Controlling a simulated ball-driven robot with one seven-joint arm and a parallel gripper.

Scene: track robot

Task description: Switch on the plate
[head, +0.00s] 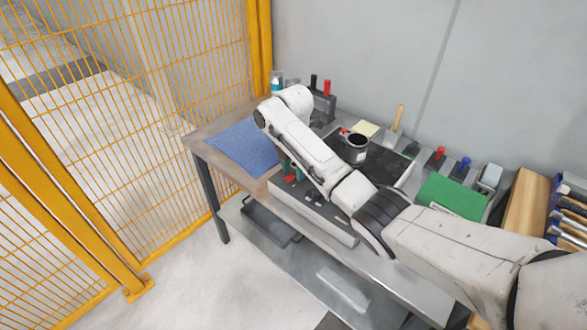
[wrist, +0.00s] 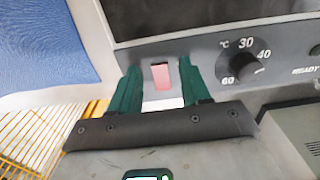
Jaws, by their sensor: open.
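The plate has a dark top and a grey front panel; its top shows in the head view (head: 385,164) and its front panel in the wrist view (wrist: 205,52). A pale red rocker switch (wrist: 160,76) sits at the left of that panel. To its right is a black dial (wrist: 241,67) with marks 30, 40 and 60, and the word READY. My gripper (wrist: 159,78) is open, its green fingers on either side of the switch, with nothing between them but the panel. Whether the fingers touch the panel cannot be told. In the head view my arm hides part of the plate.
A dark pot (head: 356,149) stands on the plate. Red and blue handled tools (head: 461,168) stand behind the green mat. A yellow fence (head: 130,120) closes the left side.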

